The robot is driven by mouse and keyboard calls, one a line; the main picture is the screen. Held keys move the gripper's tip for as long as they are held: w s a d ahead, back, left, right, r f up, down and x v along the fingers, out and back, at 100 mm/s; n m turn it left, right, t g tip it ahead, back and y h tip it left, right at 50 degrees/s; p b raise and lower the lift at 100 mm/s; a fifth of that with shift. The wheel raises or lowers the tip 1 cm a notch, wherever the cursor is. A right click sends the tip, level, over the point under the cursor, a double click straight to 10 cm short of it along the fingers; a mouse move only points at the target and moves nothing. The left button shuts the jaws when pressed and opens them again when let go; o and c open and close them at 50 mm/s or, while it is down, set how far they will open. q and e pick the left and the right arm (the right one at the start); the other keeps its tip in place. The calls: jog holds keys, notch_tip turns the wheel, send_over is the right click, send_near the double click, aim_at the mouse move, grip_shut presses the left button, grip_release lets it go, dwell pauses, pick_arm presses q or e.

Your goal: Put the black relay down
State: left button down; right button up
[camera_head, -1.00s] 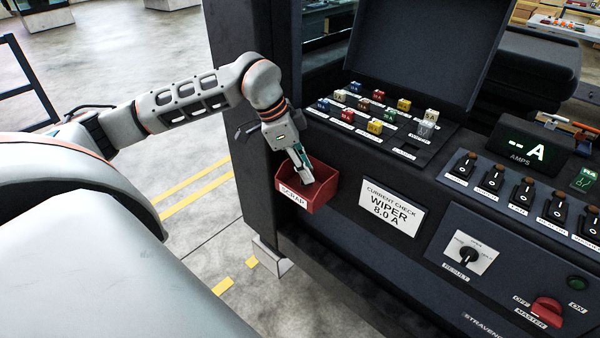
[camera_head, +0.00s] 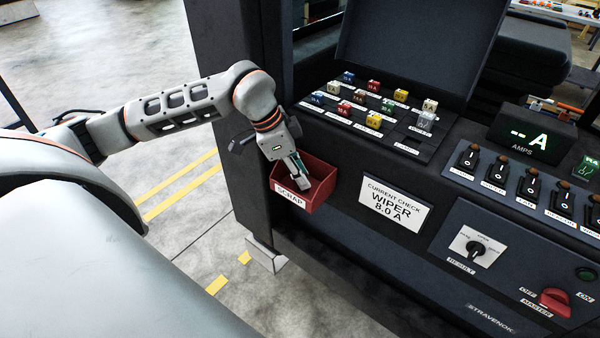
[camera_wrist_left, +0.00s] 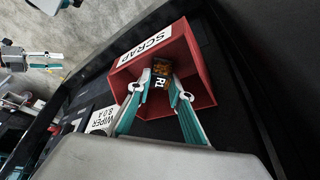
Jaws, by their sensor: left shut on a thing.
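My left gripper (camera_head: 300,178) reaches down into the red scrap bin (camera_head: 322,191) on the front of the dark console. In the left wrist view, its fingertips (camera_wrist_left: 164,90) are shut on the black relay (camera_wrist_left: 161,69), a small dark block with brownish marks and a white R1 label. The relay is within the outline of the bin (camera_wrist_left: 199,67); I cannot tell whether it touches the bin floor. In the head view the relay is hidden by the fingers and bin wall. A pale part with teal strips (camera_wrist_left: 38,57) at the wrist view's left edge may be my right gripper.
A fuse panel with several coloured fuses (camera_head: 374,121) lies behind the bin. A WIPER 8.0 A card (camera_head: 394,206) is right of the bin. Switches, an amps display (camera_head: 528,142) and a red master knob (camera_head: 555,302) are farther right. Open floor lies left.

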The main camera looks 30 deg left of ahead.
pick_arm(q)
jog(key=shift+f, duration=0.2)
jog(key=c, duration=1.9)
grip_release()
jog(key=shift+o, duration=0.4)
pick_arm(e)
jog(key=shift+a, duration=0.3)
pick_arm(q)
jog(key=shift+r, duration=0.15)
pick_arm(e)
jog(key=shift+r, duration=0.1)
pick_arm(q)
jog(key=shift+a+r, duration=0.1)
jog(key=shift+r, duration=0.15)
jog(key=b+v, duration=0.1)
jog(key=v, duration=1)
jog(key=shift+r, duration=0.25)
pick_arm(e)
jog(key=shift+w+a+r, duration=0.15)
jog(key=shift+w+a, duration=0.2)
jog(key=shift+a, duration=0.05)
pick_arm(q)
jog(key=shift+s, duration=0.2)
